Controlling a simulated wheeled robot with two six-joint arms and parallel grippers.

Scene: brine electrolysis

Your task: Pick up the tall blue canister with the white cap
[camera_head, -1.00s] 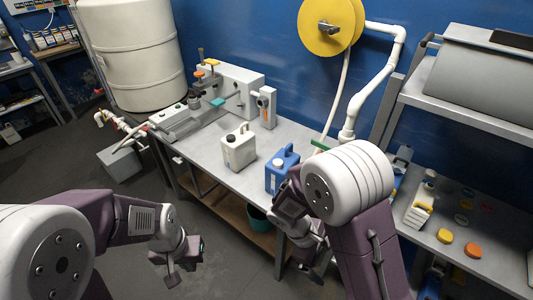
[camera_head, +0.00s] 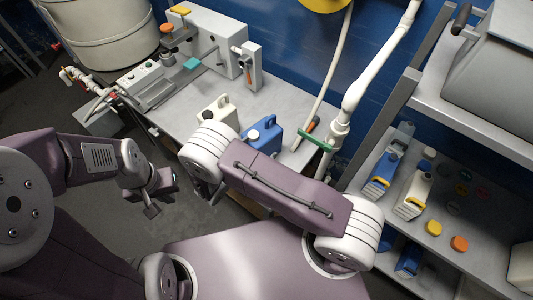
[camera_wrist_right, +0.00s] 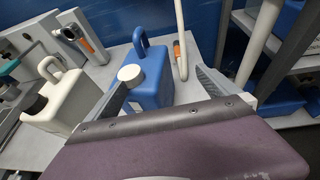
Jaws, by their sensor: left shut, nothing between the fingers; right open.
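A blue canister (camera_head: 262,135) with a top handle stands upright on the grey bench. In the right wrist view the blue canister (camera_wrist_right: 152,75) shows a round white cap. My right gripper (camera_wrist_right: 165,88) is open there, one finger either side of the canister's image, with nothing held. I cannot tell whether the fingers reach around it. The canister's lower part is hidden by my wrist. In the head view my right arm hides most of my right gripper. My left gripper (camera_head: 152,207) is shut and empty, low at the left, away from the bench.
A white canister (camera_head: 218,113) with a dark cap stands left of the blue one; a pipe and hose (camera_head: 325,75) rise to its right. Electrolysis apparatus (camera_head: 190,60) is at the back left. The right shelf (camera_head: 385,215) holds another blue canister (camera_head: 383,174) and a white bottle (camera_head: 413,195).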

